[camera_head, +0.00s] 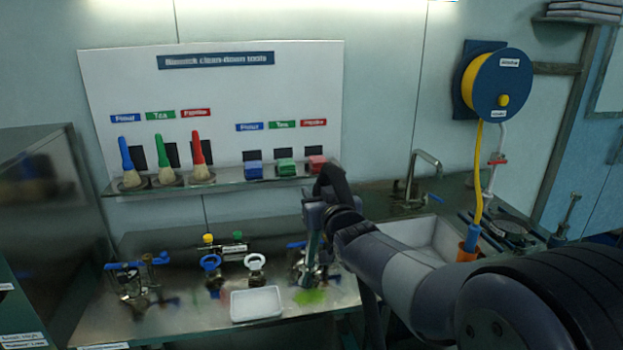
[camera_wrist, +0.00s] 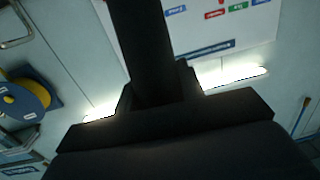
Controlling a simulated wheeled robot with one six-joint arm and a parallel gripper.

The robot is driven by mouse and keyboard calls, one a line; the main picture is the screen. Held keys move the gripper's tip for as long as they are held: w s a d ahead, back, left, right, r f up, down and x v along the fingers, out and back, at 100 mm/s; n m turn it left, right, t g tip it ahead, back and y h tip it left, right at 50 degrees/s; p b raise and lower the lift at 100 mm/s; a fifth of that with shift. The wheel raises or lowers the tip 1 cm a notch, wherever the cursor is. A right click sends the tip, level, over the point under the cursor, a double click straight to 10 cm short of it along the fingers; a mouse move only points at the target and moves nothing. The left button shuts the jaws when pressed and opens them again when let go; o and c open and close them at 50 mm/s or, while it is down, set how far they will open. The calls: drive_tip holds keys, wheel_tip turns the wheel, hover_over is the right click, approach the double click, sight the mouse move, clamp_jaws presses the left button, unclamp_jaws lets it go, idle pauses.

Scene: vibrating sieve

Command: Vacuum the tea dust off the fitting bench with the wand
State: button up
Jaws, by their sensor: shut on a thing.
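The tea dust is a bright green patch (camera_head: 311,297) at the right end of the steel fitting bench (camera_head: 190,325). My gripper (camera_head: 320,214) is above that end of the bench and shut on the wand. The wand's slim lower part (camera_head: 312,242) points down toward the green patch; its tip is hard to make out among the fittings, so I cannot tell whether it touches the bench. A dark curved piece rises above my gripper. In the wrist view a thick black shaft, likely the wand (camera_wrist: 142,45), stands between my dark jaws (camera_wrist: 160,105).
A white tray (camera_head: 256,304) lies just left of the green patch. Clamps and valves with blue handles (camera_head: 210,262) stand on the bench. Above, a shelf (camera_head: 225,180) holds brushes and coloured blocks. A sink (camera_head: 410,232) and a yellow hose reel (camera_head: 497,84) are at the right.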

drive_tip(key=shift+w+a+r, duration=0.15)
drive_tip(key=shift+w+a, duration=0.05)
drive_tip(key=shift+w, duration=0.15)
drive_tip(key=shift+s+f+b, duration=0.1)
drive_tip(key=shift+f+b, duration=1.8)
drive_tip(key=shift+f, duration=1.45)
drive_tip(key=shift+d, duration=0.1)
drive_tip(key=shift+w+d+p, duration=0.3)
drive_tip(key=shift+d+p, duration=0.05)
drive_tip(key=shift+d, duration=0.65)
drive_tip(key=shift+w+d+p, duration=0.25)
drive_tip(key=shift+d+p, duration=0.05)
drive_tip(key=shift+d, duration=0.65)
drive_tip(key=shift+r, duration=0.1)
